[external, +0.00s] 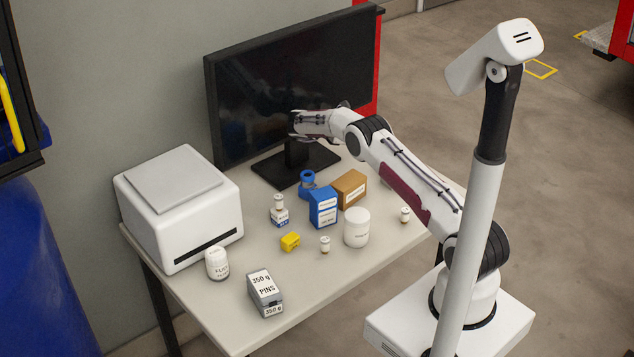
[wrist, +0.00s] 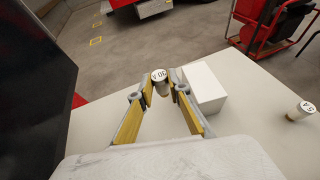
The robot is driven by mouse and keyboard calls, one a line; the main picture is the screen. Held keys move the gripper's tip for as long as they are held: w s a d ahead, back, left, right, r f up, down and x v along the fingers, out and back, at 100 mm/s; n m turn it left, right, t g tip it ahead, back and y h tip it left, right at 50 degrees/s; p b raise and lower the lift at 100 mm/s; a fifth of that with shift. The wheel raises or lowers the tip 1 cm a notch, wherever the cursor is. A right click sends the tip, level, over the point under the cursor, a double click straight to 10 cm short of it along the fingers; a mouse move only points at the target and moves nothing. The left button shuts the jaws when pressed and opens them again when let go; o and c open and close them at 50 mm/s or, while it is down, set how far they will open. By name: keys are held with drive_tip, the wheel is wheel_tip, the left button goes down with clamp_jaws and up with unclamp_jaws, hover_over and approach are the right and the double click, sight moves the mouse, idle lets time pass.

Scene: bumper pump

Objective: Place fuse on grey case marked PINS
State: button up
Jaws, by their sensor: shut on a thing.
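The grey case marked PINS (external: 265,293) stands at the front of the table in the external view, with "350 g" labels. My gripper (wrist: 160,88) is shut on a pale, capped fuse (wrist: 160,76) with a "30 A" label, seen in the wrist view. The fuse is held between the fingertips, well away from the grey case. In the external view my wrist is raised in front of the monitor; the fingers and held fuse cannot be made out there. Similar small fuses stand on the table (external: 325,245), at the right edge (external: 405,215) and on a blue-and-white case (external: 279,203).
A small white jar (external: 217,263) stands left of the grey case, by the white machine (external: 180,210). The monitor (external: 250,100) is behind. A white box (wrist: 205,88) is near my fingers.

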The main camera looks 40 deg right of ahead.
drive_tip(key=shift+a, duration=0.1)
drive_tip(key=a+r+n+t, duration=0.1)
drive_tip(key=a+n+t, duration=0.1)
drive_tip(key=a, duration=1)
drive_tip(key=a+r+n+t, duration=0.1)
drive_tip(key=a+n+t, duration=0.1)
drive_tip(key=a, duration=1)
drive_tip(key=a+r+n+t, duration=0.1)
drive_tip(key=a+n+t, duration=0.1)
drive_tip(key=a, duration=1.1)
drive_tip(key=shift+s+r+t, duration=0.25)
drive_tip(key=shift+r+t, duration=0.05)
drive_tip(key=shift+t, duration=0.4)
drive_tip(key=s+a+r+n+t+y, duration=0.2)
drive_tip(key=s+a+n+t, duration=0.1)
drive_tip(key=s+a, duration=0.9)
drive_tip(key=s+a+r+n+t+y, duration=0.1)
drive_tip(key=s+a+n+t+y, duration=0.1)
drive_tip(key=s+a, duration=1)
drive_tip(key=shift+r+n+t+y, duration=0.4)
drive_tip(key=shift+n+t, duration=0.4)
drive_tip(key=shift+n, duration=0.4)
drive_tip(key=shift+f, duration=0.2)
drive_tip(key=shift+f, duration=3)
